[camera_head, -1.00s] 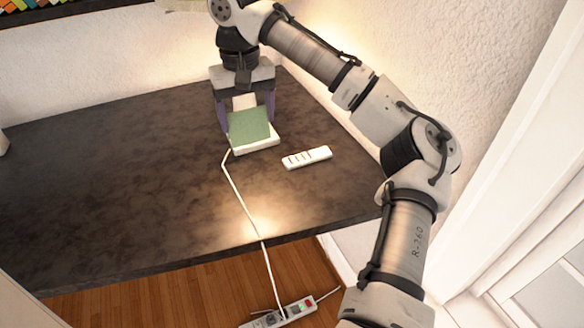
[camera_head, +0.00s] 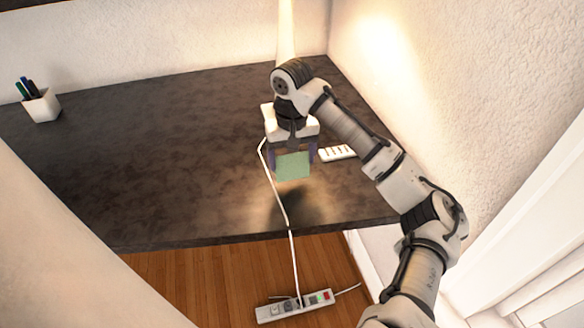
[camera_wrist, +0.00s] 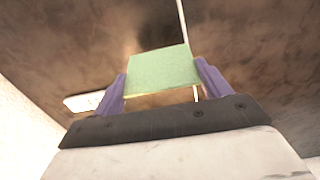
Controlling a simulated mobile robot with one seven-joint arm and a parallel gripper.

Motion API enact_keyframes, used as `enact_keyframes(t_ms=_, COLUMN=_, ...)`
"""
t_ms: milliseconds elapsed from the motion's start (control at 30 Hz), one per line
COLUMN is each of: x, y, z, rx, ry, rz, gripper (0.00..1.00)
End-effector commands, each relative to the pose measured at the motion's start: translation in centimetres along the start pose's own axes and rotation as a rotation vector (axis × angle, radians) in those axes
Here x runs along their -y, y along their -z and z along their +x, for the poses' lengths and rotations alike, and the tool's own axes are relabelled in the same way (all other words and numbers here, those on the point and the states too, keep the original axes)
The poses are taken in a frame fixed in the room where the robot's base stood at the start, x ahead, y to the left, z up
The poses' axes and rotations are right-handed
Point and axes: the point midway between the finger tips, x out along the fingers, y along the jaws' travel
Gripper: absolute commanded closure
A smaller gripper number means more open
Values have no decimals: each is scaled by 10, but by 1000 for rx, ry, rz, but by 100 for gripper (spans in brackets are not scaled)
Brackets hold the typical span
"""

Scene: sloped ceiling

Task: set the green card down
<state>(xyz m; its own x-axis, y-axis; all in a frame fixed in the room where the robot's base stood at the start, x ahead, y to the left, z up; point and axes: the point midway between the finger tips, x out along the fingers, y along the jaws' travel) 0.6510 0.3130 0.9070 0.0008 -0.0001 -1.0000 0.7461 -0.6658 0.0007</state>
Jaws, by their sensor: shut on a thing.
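The green card (camera_head: 294,167) is a flat, pale green square held between the two purple fingers of my gripper (camera_head: 293,155). In the wrist view the card (camera_wrist: 161,68) spans the gap between the fingers (camera_wrist: 160,80), seen from its broad face. My gripper is shut on it. The card appears to be above the dark table (camera_head: 180,150), with a shadow on the surface just in front of it. The exact height cannot be told.
A white remote-like device (camera_head: 338,153) lies just right of my gripper. A white cord (camera_head: 278,190) runs down past the table edge to a power strip (camera_head: 295,305) on the wooden floor. A white pen cup (camera_head: 41,105) stands far left. The table's left and middle are clear.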

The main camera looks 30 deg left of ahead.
Motion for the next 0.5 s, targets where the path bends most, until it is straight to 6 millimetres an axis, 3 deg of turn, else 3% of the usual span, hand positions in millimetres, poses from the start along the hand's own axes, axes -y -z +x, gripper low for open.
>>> enact_keyframes(t_ms=300, x=0, y=-1, z=39, rx=1, ry=0, rz=0, gripper=45)
enact_keyframes(t_ms=500, x=0, y=0, z=40, rx=0, ry=0, rz=0, gripper=45)
